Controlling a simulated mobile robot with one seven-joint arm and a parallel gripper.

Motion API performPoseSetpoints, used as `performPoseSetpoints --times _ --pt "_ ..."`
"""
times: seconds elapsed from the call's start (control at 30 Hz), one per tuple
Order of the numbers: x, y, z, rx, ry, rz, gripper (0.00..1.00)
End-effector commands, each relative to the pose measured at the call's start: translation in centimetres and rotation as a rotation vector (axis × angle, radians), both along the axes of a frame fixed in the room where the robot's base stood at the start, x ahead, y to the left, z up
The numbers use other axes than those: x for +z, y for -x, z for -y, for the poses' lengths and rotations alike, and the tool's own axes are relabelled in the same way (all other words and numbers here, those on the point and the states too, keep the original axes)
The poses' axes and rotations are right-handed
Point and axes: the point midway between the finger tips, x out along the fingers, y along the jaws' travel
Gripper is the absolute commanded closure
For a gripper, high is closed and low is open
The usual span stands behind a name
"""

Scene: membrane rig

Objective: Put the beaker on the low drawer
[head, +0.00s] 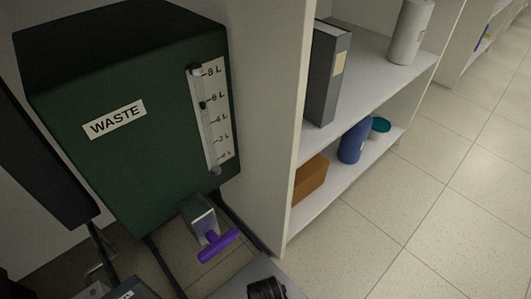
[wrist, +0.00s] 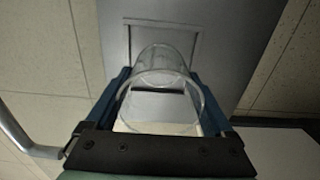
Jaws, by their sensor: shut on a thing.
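A clear glass beaker (wrist: 165,62) is in the wrist view, its round rim towards the camera. My gripper (wrist: 160,78) has its two blue fingers on either side of the beaker and is shut on it. Beyond the beaker is a grey front with a rectangular outlined recess or panel (wrist: 140,27). A pale flat surface shows through and below the beaker; I cannot tell whether it is the low drawer. I cannot tell whether the beaker touches anything beneath it. Neither beaker nor gripper is seen in the head view.
In the head view a dark green waste tank (head: 140,165) with a level gauge stands at left, above a purple-handled valve (head: 219,245). A white shelf unit (head: 276,120) holds a grey binder (head: 325,75), bottles and a brown box (head: 309,178). Tiled floor (head: 400,235) is clear at right.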

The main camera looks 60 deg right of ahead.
Motion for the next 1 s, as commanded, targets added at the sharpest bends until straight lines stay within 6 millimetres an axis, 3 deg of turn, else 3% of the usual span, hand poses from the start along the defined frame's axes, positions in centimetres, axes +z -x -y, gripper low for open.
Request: performPoseSetpoints --times 0.03,0.1,0.5,0.53,0.57,0.6,0.87,1.0 --pt "-1.3 0.0 0.0 0.000 0.000 0.000 0.71" --pt "-1.8 0.0 0.0 0.000 0.000 0.001 0.71" --pt "-2.0 0.0 0.0 0.000 0.000 0.000 0.71" --pt "-2.0 0.0 0.0 0.000 0.000 0.000 0.09" --pt "-1.9 0.0 0.0 0.000 0.000 0.000 0.04" --pt "-1.9 0.0 0.0 0.000 0.000 0.000 0.00" --pt "-1.7 0.0 0.0 0.000 0.000 0.001 0.00" --pt "-0.3 0.0 0.0 0.000 0.000 0.001 0.00"
